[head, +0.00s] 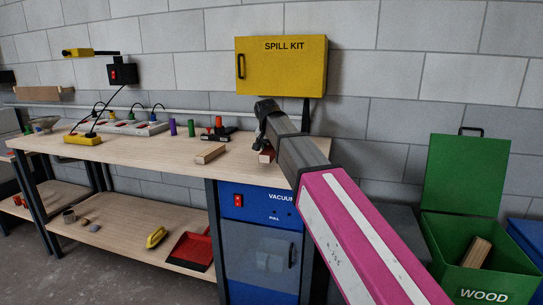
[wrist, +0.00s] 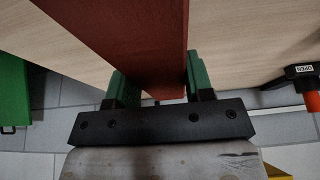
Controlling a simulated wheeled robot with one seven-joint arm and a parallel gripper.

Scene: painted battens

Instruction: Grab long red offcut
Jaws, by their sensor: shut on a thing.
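The long red offcut (wrist: 125,38) fills the upper middle of the wrist view as a dull red board, its far end cut off by the picture's edge. My gripper (wrist: 155,84) has a green finger on each side of it, and both fingers are closed against its sides. In the head view my arm hides most of the gripper. A short bit of a reddish piece (head: 266,156) shows beside my arm at the bench's right end. I cannot tell whether the offcut still touches the bench top.
The bench (head: 150,147) holds a wooden block (head: 210,153), a red and black tool (head: 216,131), a purple cylinder (head: 173,127) and a power strip (head: 115,128). A yellow spill kit box (head: 282,75) hangs behind. A green wood bin (head: 450,240) stands open at right.

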